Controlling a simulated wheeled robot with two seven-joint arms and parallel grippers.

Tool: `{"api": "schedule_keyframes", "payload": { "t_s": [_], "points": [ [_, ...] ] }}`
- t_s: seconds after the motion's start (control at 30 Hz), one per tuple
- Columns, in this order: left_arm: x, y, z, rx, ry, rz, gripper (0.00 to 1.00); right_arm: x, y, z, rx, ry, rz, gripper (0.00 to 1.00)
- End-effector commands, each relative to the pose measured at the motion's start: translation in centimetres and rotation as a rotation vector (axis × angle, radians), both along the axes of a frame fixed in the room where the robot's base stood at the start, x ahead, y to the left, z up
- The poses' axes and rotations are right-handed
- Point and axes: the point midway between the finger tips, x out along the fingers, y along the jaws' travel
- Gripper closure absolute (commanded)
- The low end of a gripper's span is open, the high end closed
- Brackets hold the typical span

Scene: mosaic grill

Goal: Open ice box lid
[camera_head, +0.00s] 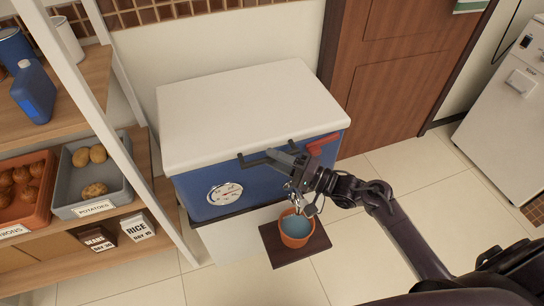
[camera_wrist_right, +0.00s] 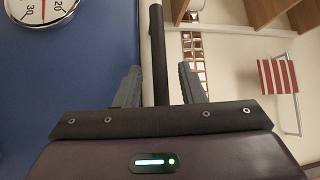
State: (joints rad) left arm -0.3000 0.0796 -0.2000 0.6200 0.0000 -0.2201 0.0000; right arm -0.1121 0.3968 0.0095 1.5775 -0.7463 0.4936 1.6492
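The ice box has a blue body (camera_head: 200,196) with a round dial (camera_head: 225,193) on its front. Its white lid (camera_head: 245,108) lies flat and closed on top. A dark bar handle (camera_head: 250,161) runs along the lid's front edge. My right gripper (camera_head: 282,159) is at this handle, in front of the box. In the right wrist view, the gripper's two fingers (camera_wrist_right: 158,88) are spread apart, with the dark handle bar (camera_wrist_right: 158,50) between them and gaps visible on both sides. The dial (camera_wrist_right: 42,8) also shows there. My left gripper is out of view.
An orange pot (camera_head: 296,240) stands on a dark mat (camera_head: 318,246) below my right gripper. A shelf with a potato bin (camera_head: 62,195) is close on the left. A wooden door (camera_head: 395,75) is behind, and a white appliance (camera_head: 505,130) stands at the far right. Tiled floor between is clear.

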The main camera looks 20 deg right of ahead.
Motion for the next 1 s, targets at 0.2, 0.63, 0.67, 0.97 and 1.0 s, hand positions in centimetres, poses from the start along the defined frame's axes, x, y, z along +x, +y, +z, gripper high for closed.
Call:
{"api": "schedule_keyframes", "payload": {
  "t_s": [0.2,0.63,0.67,0.97,1.0],
  "points": [
    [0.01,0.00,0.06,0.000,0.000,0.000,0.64,0.85,0.95,0.20,-0.001,-0.001,0.000,0.64],
    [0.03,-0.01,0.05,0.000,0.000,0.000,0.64,0.83,0.94,0.17,-0.001,0.000,0.000,0.93],
    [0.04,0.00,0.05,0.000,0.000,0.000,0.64,0.83,0.95,0.16,-0.001,0.000,0.000,0.97],
    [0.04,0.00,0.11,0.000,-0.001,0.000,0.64,0.83,0.94,0.20,-0.001,0.000,0.000,1.00],
    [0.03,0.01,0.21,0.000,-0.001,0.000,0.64,0.83,0.93,0.29,-0.001,0.001,0.000,1.00]
  ]
}}
